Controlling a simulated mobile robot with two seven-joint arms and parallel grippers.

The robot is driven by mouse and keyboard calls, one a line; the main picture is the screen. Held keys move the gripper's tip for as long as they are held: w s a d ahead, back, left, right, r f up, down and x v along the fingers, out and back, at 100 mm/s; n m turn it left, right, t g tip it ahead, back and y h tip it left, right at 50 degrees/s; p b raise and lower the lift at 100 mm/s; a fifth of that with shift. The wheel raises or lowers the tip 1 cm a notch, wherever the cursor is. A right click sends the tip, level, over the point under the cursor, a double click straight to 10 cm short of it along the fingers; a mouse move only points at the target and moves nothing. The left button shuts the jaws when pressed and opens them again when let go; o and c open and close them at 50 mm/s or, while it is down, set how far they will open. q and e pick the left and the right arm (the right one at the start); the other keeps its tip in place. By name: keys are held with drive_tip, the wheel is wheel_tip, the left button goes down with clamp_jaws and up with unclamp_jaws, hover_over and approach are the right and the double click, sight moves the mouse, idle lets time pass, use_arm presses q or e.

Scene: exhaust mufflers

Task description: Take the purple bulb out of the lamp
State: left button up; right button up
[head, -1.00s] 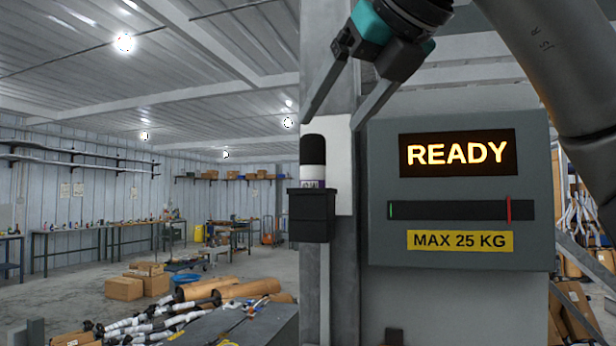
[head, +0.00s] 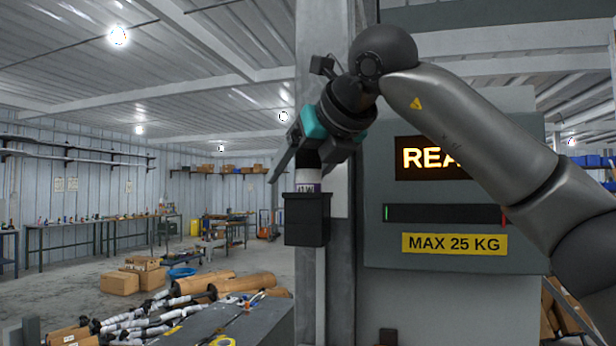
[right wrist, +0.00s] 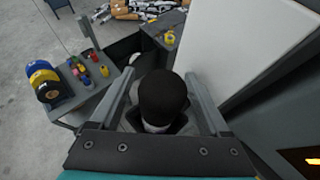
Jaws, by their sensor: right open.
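The lamp is a black box (head: 307,219) on the grey post. A bulb (head: 308,176) stands upright in it, with a dark top, a white collar and a narrow purple band low down. My right gripper (head: 295,168) is at the bulb's upper part, tilted down to the left, and partly hides its dark top. In the right wrist view, the bulb's black rounded top (right wrist: 162,97) lies between the two spread fingers of my right gripper (right wrist: 161,76). The jaws are open, with space visible at both sides of the bulb. My left gripper is not in view.
A grey cabinet (head: 440,290) with a partly hidden lit display and a yellow MAX 25 KG label stands right of the post. Below left, a grey table (head: 240,325) and a pile of mufflers (head: 140,318) show. A cart with coloured rolls (right wrist: 45,82) shows in the right wrist view.

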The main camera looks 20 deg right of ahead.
drive_tip(key=shift+c, duration=0.2)
clamp_jaws()
idle(0.4)
